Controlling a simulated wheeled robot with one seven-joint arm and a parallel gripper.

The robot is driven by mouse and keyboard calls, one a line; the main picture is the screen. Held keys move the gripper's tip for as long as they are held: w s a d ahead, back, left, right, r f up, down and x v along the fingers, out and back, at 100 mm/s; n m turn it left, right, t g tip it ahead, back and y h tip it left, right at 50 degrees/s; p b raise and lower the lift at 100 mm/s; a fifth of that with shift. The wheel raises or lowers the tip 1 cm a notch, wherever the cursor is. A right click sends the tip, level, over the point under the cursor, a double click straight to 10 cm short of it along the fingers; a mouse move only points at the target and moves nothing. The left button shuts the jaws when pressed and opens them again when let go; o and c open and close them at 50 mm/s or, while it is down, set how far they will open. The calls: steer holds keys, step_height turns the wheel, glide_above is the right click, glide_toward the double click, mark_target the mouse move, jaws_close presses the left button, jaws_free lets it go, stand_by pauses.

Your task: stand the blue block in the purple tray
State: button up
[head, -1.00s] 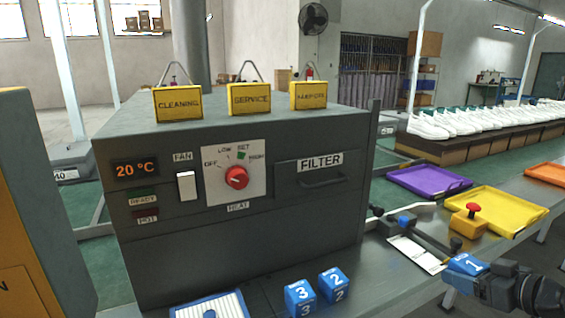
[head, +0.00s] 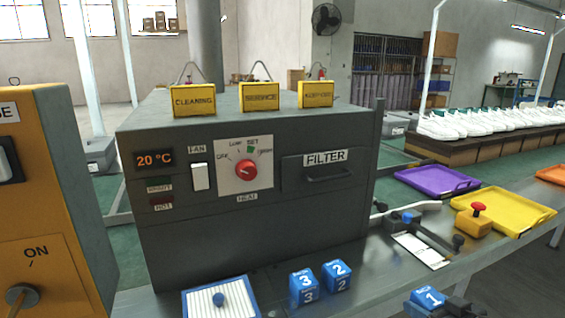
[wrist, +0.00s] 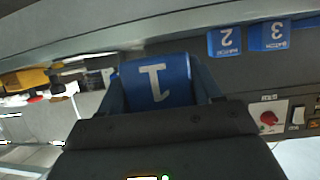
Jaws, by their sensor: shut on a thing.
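A blue block marked 1 (head: 428,298) is at the lower right of the head view, near the front edge of the bench. My gripper (head: 436,304) is shut on it. In the wrist view the block (wrist: 156,80) sits between both fingers, its number upside down in the picture. The purple tray (head: 437,182) lies flat at the right in the head view, behind the block, and looks empty. Two more blue blocks stand on the bench: one marked 2 (head: 337,276) and one marked 3 (head: 304,287).
A yellow tray (head: 522,216) lies right of the purple one, with a red-topped yellow device (head: 474,220) at its near corner. A lever fixture (head: 425,230) stands before the trays. The dark heater (head: 250,225) fills the middle. A blue-rimmed ribbed pad (head: 218,299) lies left of the blocks.

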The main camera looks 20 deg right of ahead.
steer(key=a+f, duration=0.6)
steer(key=a, duration=0.6)
steer(key=a+f, duration=0.6)
steer(key=a, duration=0.6)
steer(key=shift+s+a+f, duration=0.15)
steer(key=shift+s, duration=0.15)
steer(key=shift+a, duration=0.1)
